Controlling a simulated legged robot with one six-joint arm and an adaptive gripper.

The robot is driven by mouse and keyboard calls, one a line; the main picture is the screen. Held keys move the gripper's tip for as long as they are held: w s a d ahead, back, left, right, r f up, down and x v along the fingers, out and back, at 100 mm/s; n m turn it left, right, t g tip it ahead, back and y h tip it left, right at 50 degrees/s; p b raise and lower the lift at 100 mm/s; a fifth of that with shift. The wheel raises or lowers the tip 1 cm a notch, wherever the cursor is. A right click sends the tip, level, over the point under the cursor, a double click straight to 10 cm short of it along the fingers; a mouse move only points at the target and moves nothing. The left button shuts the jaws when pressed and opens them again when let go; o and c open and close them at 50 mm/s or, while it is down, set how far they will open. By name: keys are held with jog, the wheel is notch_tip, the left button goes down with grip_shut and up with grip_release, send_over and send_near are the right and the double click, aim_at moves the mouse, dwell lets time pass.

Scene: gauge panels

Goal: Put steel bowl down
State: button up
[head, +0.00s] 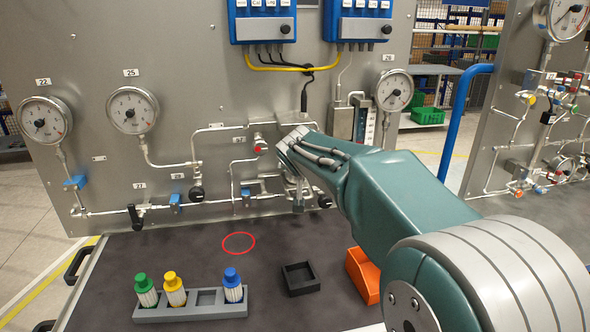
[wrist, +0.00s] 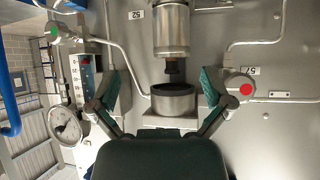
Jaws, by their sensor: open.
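The steel bowl (wrist: 173,103), a small round metal cup with a dark inside, shows in the wrist view close to a metal cylinder fitting (wrist: 171,28). My gripper (wrist: 161,88) is open, with one green-padded finger on each side of the bowl. In the head view my arm reaches to the panel and hides most of the gripper and bowl. A red ring (head: 239,243) marks a bare spot on the dark bench top.
A grey rack (head: 190,312) with green, yellow and blue-capped bottles stands at the bench front. A black square tray (head: 300,279) and an orange bin (head: 362,276) are to its right. Pipes, valves and gauges (head: 133,110) cover the panel (head: 190,60). The bench around the ring is clear.

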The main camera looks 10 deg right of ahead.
jog(key=shift+w+f, duration=0.15)
jog(key=shift+w, duration=1)
jog(key=x, duration=0.9)
jog(key=shift+w+a+f, duration=0.1)
jog(key=shift+w+f, duration=0.05)
jog(key=shift+f, duration=0.2)
jog(key=shift+w+a+f, duration=0.15)
jog(key=shift+w+a, duration=0.05)
jog(key=shift+w, duration=0.1)
jog(key=shift+a, duration=0.55)
jog(key=shift+d, duration=0.45)
jog(key=c, duration=1.1)
